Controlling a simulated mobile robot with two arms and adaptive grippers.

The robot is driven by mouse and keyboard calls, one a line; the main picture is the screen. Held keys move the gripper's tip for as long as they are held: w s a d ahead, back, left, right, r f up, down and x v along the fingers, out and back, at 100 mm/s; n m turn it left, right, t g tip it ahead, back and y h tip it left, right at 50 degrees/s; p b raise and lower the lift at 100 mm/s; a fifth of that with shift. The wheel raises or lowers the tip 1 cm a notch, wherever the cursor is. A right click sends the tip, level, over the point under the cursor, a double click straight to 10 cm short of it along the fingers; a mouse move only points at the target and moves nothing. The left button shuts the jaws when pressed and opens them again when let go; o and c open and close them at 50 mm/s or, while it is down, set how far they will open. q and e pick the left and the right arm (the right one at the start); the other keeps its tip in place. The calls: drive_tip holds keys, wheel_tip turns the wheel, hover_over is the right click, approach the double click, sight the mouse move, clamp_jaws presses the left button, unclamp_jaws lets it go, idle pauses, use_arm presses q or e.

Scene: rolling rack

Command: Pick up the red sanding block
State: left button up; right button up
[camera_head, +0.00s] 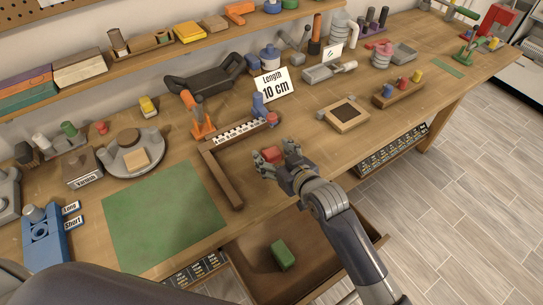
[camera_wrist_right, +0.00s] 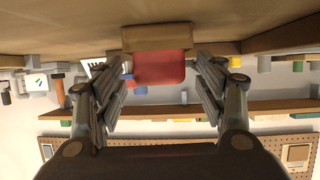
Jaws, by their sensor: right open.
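The red sanding block (camera_head: 271,155) lies on the workbench near its front edge, just right of the L-shaped wooden square. My right gripper (camera_head: 277,161) is at the block with its fingers apart. In the right wrist view, the red block (camera_wrist_right: 160,70) shows between the two open fingers, with a gap on each side. A tan part (camera_wrist_right: 157,37) adjoins the red in that view; I cannot tell whether it belongs to the block. My left gripper is not in view.
The L-shaped wooden square (camera_head: 220,175) stands close left of the block. A green mat (camera_head: 163,218) lies further left. An open drawer (camera_head: 315,262) below the bench edge holds a green block (camera_head: 283,255). A wooden tray (camera_head: 344,115) and a "Length 10 cm" sign (camera_head: 273,86) stand behind.

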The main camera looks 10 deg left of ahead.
drive_tip(key=c, duration=1.2)
drive_tip(key=shift+r, duration=0.1)
